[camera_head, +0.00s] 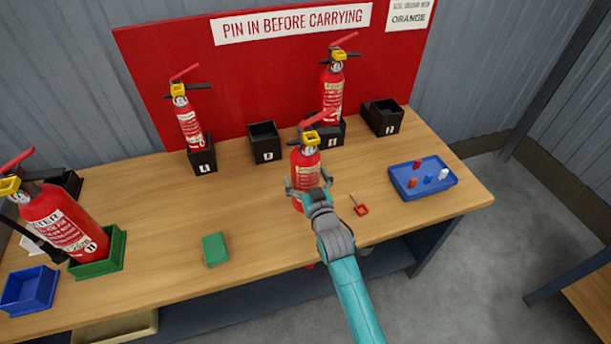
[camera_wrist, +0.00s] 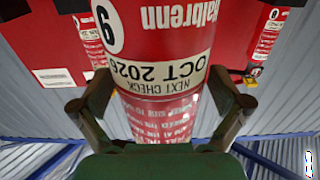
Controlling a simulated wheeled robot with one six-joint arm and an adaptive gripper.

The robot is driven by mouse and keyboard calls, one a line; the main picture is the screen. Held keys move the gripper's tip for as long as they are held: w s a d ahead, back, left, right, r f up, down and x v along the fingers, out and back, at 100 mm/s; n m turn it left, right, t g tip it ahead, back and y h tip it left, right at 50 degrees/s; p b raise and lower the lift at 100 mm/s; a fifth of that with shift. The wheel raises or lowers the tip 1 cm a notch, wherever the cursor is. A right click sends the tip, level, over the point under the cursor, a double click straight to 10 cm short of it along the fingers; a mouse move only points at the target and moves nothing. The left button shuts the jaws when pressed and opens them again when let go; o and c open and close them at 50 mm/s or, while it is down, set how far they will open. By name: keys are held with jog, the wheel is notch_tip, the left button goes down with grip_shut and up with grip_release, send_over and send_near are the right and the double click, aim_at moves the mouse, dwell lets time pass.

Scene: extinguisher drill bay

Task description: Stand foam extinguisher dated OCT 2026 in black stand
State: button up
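A red extinguisher (camera_head: 305,171) stands at the middle of the wooden bench, with a yellow piece and a red lever at its top. In the wrist view its body (camera_wrist: 165,60) shows upside down, with a cream band reading NEXT CHECK OCT 2026. My gripper (camera_head: 308,182) has one finger on each side of the body, and the fingers (camera_wrist: 163,90) appear to press on it. An empty black stand (camera_head: 264,143) is behind and left of it. Another empty black stand (camera_head: 382,118) is at the back right. The extinguisher's base is partly hidden by my gripper.
Two extinguishers (camera_head: 190,122) (camera_head: 332,92) stand in black stands at the back. A larger one (camera_head: 65,225) leans in a green tray (camera_head: 118,250) at left. A red pin-like piece (camera_head: 361,209), a blue tray (camera_head: 445,188) and a green block (camera_head: 215,249) lie on the bench.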

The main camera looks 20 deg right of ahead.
jog(key=s, duration=1.2)
jog(key=shift+r, duration=0.1)
